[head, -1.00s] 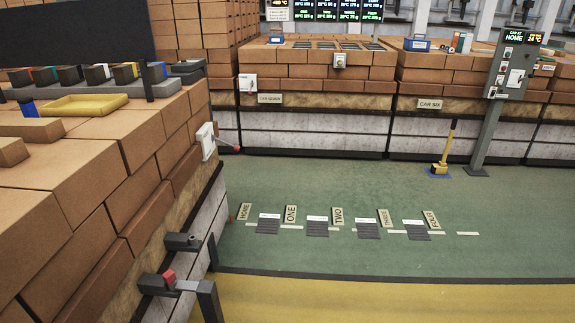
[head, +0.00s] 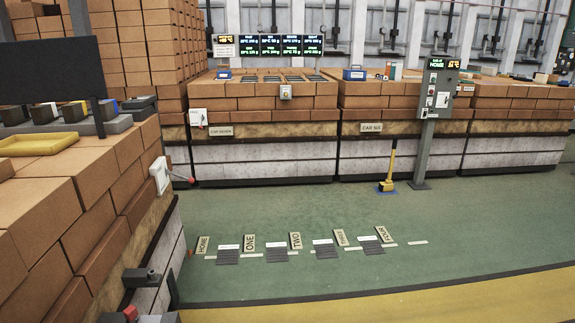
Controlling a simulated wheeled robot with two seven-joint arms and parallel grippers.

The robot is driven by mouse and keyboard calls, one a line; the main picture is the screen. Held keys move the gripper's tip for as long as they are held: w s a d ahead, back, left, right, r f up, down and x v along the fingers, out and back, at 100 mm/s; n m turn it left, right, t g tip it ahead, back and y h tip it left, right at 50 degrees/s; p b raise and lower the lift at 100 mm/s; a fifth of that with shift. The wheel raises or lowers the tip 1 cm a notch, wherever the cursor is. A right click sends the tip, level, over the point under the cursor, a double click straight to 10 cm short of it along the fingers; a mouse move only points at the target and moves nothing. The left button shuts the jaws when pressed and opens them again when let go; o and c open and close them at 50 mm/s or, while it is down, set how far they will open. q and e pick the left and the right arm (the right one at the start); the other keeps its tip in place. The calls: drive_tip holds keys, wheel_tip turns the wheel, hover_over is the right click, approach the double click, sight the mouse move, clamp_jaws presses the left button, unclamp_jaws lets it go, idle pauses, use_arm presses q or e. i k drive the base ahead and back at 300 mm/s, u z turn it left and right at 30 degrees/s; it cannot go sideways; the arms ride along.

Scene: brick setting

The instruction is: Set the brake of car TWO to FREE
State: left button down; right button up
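No label reading car TWO is in view. A brick-stacked car (head: 85,215) fills the near left; I see no name plate on it. On its side is a white box (head: 159,175) with a lever ending in a red knob (head: 191,180), pointing right. I cannot read any marking on the box. A floor plate reading TWO (head: 295,241) lies on the green floor between plates ONE (head: 250,243) and THREE (head: 341,238).
Cars labelled CAR SEVEN (head: 220,131) and CAR SIX (head: 371,127) stand along the back. A grey control post (head: 432,120) reads HOME on its screen. A yellow floor lever (head: 388,170) stands beside it. The green floor (head: 350,205) in the middle is clear.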

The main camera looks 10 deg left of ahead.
sight(192, 181)
drive_tip(key=z, duration=0.05)
drive_tip(key=i, duration=2.15)
drive_tip(key=u, duration=1.05)
drive_tip(key=i, duration=1.95)
drive_tip(key=u, duration=1.25)
drive_tip(key=i, duration=0.3)
drive_tip(key=u, duration=0.2)
